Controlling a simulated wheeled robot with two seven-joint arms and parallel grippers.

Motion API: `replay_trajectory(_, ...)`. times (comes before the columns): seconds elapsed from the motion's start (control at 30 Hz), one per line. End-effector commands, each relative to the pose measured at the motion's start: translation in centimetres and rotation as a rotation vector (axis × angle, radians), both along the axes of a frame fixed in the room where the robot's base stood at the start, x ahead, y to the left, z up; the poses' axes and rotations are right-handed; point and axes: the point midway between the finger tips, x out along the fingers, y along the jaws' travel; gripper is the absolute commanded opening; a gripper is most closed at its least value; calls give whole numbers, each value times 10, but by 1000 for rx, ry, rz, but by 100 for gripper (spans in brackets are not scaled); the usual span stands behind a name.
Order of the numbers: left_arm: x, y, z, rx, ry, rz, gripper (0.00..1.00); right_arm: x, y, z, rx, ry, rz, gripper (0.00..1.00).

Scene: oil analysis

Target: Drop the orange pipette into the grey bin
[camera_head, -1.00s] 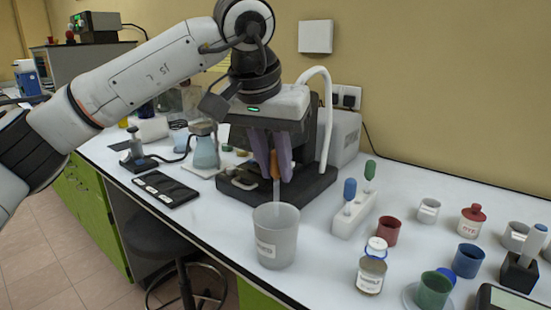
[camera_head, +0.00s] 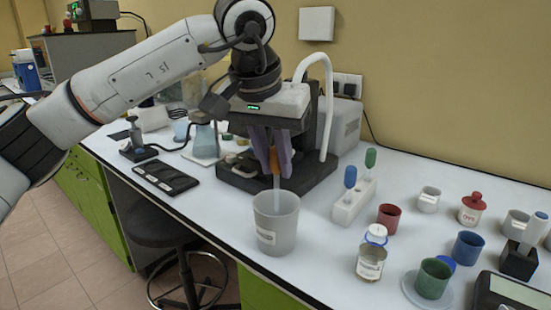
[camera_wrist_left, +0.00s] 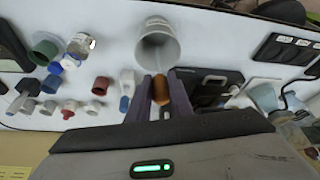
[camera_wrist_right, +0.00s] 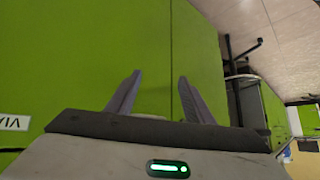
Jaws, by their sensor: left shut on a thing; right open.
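My left gripper (camera_head: 271,152) is shut on the orange pipette (camera_head: 275,168), whose orange top sits between the purple fingers. Its pale stem points down, and its lower end shows at the mouth of the grey bin (camera_head: 277,238). The bin stands upright on the white bench near the front edge. In the left wrist view the orange top (camera_wrist_left: 161,88) is between the fingers, with the bin (camera_wrist_left: 158,45) just beyond. I cannot tell how deep the tip is in the bin. My right gripper (camera_wrist_right: 157,85) is open and empty, in front of green cabinet doors.
A white rack (camera_head: 353,201) with a blue and a green pipette stands right of the bin. A labelled jar (camera_head: 371,258), a red cup (camera_head: 389,217) and several other cups are further right. A black machine (camera_head: 275,180) stands behind the bin.

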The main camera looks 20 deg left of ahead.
Motion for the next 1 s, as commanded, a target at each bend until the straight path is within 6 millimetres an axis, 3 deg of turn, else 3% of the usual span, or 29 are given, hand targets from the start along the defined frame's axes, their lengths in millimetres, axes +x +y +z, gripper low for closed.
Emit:
replay_trajectory(0.43,0,0,0,0,0,0,8,0,0,2,-1,1,1,48)
replay_trajectory(0.47,-1,0,0,0,0,0,24,0,0,2,-1,1,1,48)
replay_trajectory(0.57,-1,0,0,0,0,0,41,0,0,2,-2,1,0,48)
replay_trajectory(0.77,0,0,0,0,0,0,41,0,0,1,-1,2,1,48)
replay_trajectory(0.87,-1,0,0,0,0,0,54,0,0,1,-1,2,1,48)
replay_trajectory(1.0,-1,0,0,0,0,0,54,-1,0,1,-1,2,1,48)
